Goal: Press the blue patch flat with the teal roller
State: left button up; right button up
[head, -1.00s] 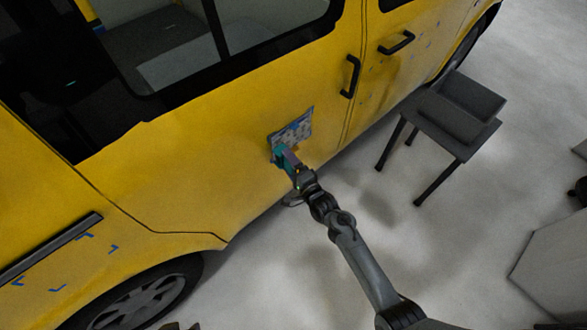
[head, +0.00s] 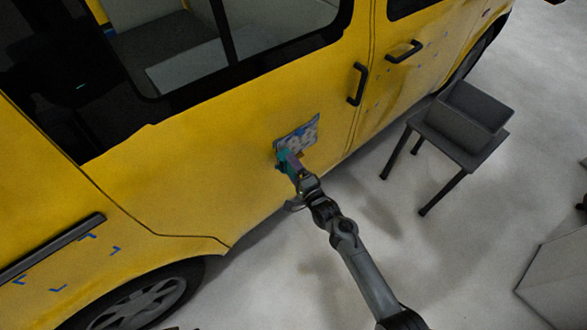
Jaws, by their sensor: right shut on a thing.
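The blue patch (head: 300,137) is on the yellow van's side panel, left of the door seam. It looks mottled blue and grey. The teal roller (head: 284,162) is at the patch's lower left corner and covers part of it. It seems to touch or nearly touch the panel; I cannot tell which. My right gripper (head: 296,172) is shut on the teal roller, with its arm reaching up from the lower right. My left gripper is not in view.
The yellow van (head: 200,150) fills the left and middle. A small dark table (head: 460,148) with a grey bin (head: 464,110) stands to the right of my arm. Blue tape marks (head: 58,288) sit at lower left. The floor between van and table is clear.

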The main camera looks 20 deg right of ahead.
jog(key=shift+w+a+b, duration=0.2)
jog(key=shift+w+b, duration=0.1)
jog(key=shift+w, duration=0.25)
jog(key=shift+d, duration=0.15)
jog(key=shift+w+d, duration=0.35)
jog(key=shift+d, duration=0.55)
jog(key=shift+d, duration=0.1)
jog(key=shift+w+d+r, duration=0.1)
jog(key=shift+w+d, duration=0.1)
jog(key=shift+d, duration=0.3)
jog(key=shift+w+d, duration=0.15)
jog(key=shift+d, duration=0.3)
jog(key=shift+d+b, duration=0.1)
jog(key=shift+b, duration=0.2)
